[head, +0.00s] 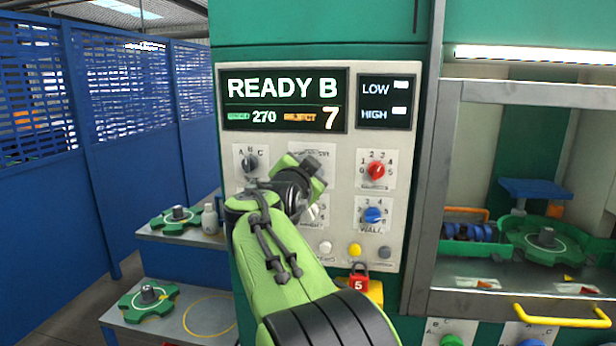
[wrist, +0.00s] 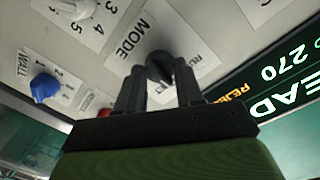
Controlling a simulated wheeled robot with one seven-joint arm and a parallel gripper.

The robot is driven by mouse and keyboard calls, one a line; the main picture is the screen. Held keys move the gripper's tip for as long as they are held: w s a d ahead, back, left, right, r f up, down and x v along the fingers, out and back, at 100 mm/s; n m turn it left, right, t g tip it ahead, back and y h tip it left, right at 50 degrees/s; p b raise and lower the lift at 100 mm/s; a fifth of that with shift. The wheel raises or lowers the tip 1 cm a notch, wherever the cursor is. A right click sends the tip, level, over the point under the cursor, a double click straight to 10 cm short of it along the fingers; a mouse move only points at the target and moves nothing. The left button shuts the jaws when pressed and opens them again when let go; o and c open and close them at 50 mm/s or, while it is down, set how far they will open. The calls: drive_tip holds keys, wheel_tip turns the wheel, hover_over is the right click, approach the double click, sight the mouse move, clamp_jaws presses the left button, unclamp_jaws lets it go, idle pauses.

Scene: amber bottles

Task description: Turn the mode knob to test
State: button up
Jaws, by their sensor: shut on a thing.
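The mode knob (wrist: 158,66) is a black knob on a white plate marked MODE, seen in the wrist view. My gripper (wrist: 160,82) has its two dark fingers on either side of this knob, shut on it. Part of a label beginning "RU" shows beside the knob; the other position labels are mostly hidden by the fingers. I cannot tell which label the knob points to. In the head view my gripper (head: 308,172) and wrist cover the mode knob and most of its plate.
The display (head: 284,99) reads READY B, 270 and REJECT 7. A black A-B-C knob (head: 250,163) is just left of my gripper. A red knob (head: 376,170) and a blue knob (head: 373,215) are to the right. Push buttons and a red padlock (head: 358,284) are below.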

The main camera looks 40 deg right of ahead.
idle(0.4)
drive_tip(key=o, duration=1)
drive_tip(key=shift+o, duration=0.2)
drive_tip(key=shift+a, duration=0.1)
drive_tip(key=f+b+v, duration=0.1)
drive_tip(key=b+v, duration=0.1)
drive_tip(key=v, duration=1.3)
drive_tip(key=shift+s+a+r, duration=0.2)
drive_tip(key=shift+a+r, duration=0.05)
drive_tip(key=shift+r, duration=0.2)
drive_tip(key=s+a+f+n+g+y, duration=0.1)
drive_tip(key=s+a+f+n+y, duration=0.3)
drive_tip(key=f, duration=0.5)
drive_tip(key=s+a+f+n+g+y, duration=0.2)
drive_tip(key=s+a+f+n+y, duration=0.3)
drive_tip(key=s+a+f+n, duration=0.2)
drive_tip(key=s+a+f+n+g+y, duration=0.1)
drive_tip(key=s+a+f+n+y, duration=0.4)
drive_tip(key=f, duration=0.6)
drive_tip(key=s+a+n, duration=0.1)
drive_tip(key=n, duration=0.1)
drive_tip(key=shift+n+p, duration=0.3)
drive_tip(key=shift+p, duration=0.05)
